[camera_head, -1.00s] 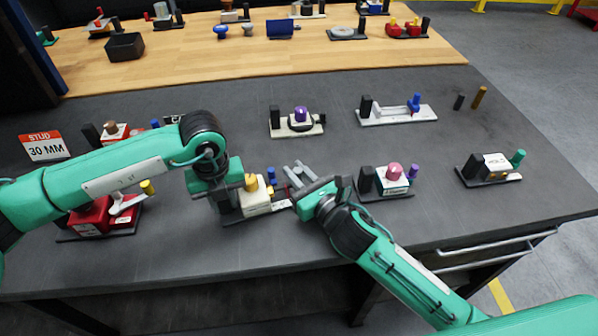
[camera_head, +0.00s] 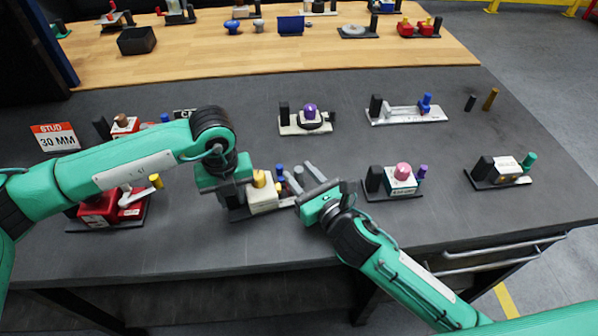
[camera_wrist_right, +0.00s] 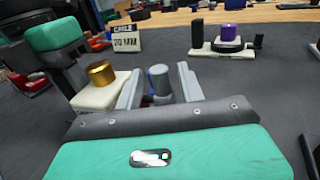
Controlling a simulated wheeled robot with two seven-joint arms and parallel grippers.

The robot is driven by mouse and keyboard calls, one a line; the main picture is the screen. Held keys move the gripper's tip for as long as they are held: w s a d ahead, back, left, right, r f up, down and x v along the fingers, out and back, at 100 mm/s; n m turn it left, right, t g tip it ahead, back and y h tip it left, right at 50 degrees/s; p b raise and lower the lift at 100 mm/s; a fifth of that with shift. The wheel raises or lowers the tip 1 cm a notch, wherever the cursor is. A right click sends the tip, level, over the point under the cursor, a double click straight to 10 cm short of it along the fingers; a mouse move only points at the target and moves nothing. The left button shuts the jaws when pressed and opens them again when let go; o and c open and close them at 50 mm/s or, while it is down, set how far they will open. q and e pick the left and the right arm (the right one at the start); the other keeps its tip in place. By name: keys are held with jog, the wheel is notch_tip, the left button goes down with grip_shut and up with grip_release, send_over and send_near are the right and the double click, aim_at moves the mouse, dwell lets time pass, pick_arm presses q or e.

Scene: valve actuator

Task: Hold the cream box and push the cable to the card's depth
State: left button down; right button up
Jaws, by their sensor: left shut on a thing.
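The cream box (camera_head: 263,201) with a yellow knob (camera_head: 259,178) stands on a dark base near the table's front. My left gripper (camera_head: 238,193) is shut on its left side; the fingertips are mostly hidden.
A red unit (camera_head: 100,209) sits under my left arm. A purple-knobbed unit (camera_head: 309,110) stands behind. The dark table (camera_head: 330,235) is clear in front of the box.

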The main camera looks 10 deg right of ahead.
pick_arm(q)
jog(key=shift+s+f, duration=0.15)
jog(key=shift+f, duration=0.2)
pick_arm(e)
jog(key=v, duration=1.1)
jog(key=shift+w, duration=0.1)
pick_arm(q)
jog(key=c, duration=1.3)
grip_release()
jog(key=shift+c, duration=0.2)
jog(key=shift+o, duration=1.3)
jog(key=shift+w, duration=0.2)
pick_arm(e)
jog(key=shift+w+f, duration=0.1)
pick_arm(q)
jog(key=shift+r, duration=0.1)
jog(key=shift+r, duration=0.1)
